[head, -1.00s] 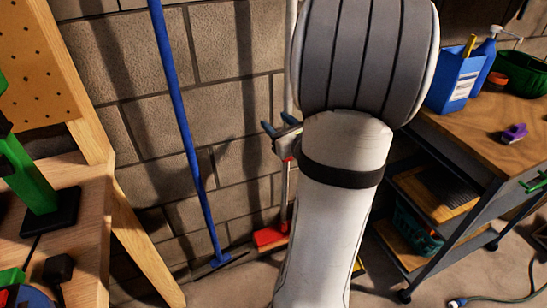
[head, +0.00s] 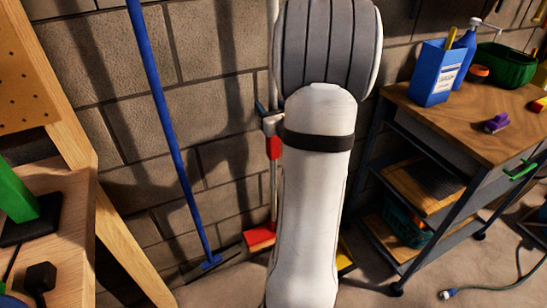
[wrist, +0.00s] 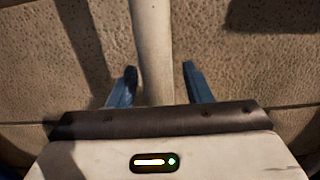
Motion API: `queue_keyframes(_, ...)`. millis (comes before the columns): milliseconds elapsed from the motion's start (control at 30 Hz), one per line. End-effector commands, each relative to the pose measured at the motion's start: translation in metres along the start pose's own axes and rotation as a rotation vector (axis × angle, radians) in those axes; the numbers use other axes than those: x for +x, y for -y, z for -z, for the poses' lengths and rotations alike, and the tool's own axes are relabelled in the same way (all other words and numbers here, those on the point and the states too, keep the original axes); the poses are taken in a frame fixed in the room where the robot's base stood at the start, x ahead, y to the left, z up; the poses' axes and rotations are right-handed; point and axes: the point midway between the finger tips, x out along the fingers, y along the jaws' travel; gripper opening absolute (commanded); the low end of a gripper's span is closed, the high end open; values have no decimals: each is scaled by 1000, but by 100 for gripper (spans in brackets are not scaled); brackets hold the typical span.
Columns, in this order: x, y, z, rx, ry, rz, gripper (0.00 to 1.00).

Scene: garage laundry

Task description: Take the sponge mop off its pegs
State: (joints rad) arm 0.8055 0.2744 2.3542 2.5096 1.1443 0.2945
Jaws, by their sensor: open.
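The sponge mop has a pale pole (head: 273,40), a red fitting (head: 274,147) on the pole and a red-orange head (head: 259,238) low by the block wall. It stands about upright, partly hidden by my arm. My gripper (head: 263,113) is at the pole just above the red fitting. In the wrist view, the pale pole (wrist: 153,45) runs down between the two blue fingers of my open gripper (wrist: 160,78). There are visible gaps at the fingers, with the pole nearer the left one. The pegs are not visible.
A blue-handled tool (head: 165,110) leans on the wall to the left. A wooden workbench (head: 72,215) is at far left. A wood-topped cart (head: 440,120) with a blue box, bottle and green basin stands at right. A hose (head: 490,288) lies on the floor.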

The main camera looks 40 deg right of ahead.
Motion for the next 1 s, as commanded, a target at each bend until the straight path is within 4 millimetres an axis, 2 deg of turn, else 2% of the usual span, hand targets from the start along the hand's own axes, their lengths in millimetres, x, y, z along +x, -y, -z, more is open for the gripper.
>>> queue_keyframes(67, 0, 0, 0, 0, 0, 0, 45)
queue_keyframes(600, 0, -1, 0, 0, 0, -1, 1)
queue_keyframes(1000, 0, -1, 0, 0, 0, -2, 0)
